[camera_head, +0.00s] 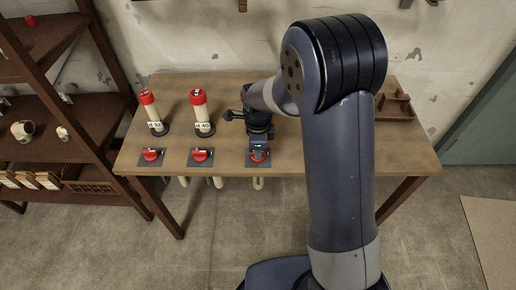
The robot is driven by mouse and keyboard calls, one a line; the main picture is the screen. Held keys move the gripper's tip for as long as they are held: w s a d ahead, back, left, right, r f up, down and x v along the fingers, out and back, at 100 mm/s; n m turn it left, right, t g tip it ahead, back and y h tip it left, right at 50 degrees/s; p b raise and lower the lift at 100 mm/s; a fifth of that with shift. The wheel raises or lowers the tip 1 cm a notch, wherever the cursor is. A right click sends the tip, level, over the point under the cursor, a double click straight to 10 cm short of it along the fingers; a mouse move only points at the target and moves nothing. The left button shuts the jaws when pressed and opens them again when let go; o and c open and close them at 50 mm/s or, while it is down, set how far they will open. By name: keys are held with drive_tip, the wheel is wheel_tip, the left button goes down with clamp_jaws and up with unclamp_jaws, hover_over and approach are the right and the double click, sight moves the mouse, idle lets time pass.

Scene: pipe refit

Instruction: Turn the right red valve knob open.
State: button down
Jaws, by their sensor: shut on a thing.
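The right red valve knob (258,156) sits on a dark plate (248,163) near the front edge of the table. My gripper (258,150) is directly above it and shut on it, covering its upper part. The jaws are small here, and the knob's exact angle is hard to tell. The middle red valve knob (201,154) and the left red valve knob (151,154) sit on similar plates to the left, with nothing touching them.
Two cream pipes with red caps, a left one (152,112) and a right one (201,112), stand upright behind the left knobs. A brown tray (395,111) lies at the table's right end. Wooden shelves (75,128) stand left of the table (330,163).

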idle(0.5)
drive_tip(key=c, duration=1.5)
unclamp_jaws()
drive_tip(key=shift+o, duration=0.2)
drive_tip(key=shift+r, duration=0.1)
wheel_tip(320, 180, up, 11)
drive_tip(key=shift+p, duration=0.3)
drive_tip(key=shift+f, duration=0.2)
wheel_tip(320, 180, down, 11)
drive_tip(key=shift+r+b, duration=0.1)
drive_tip(key=shift+b, duration=0.2)
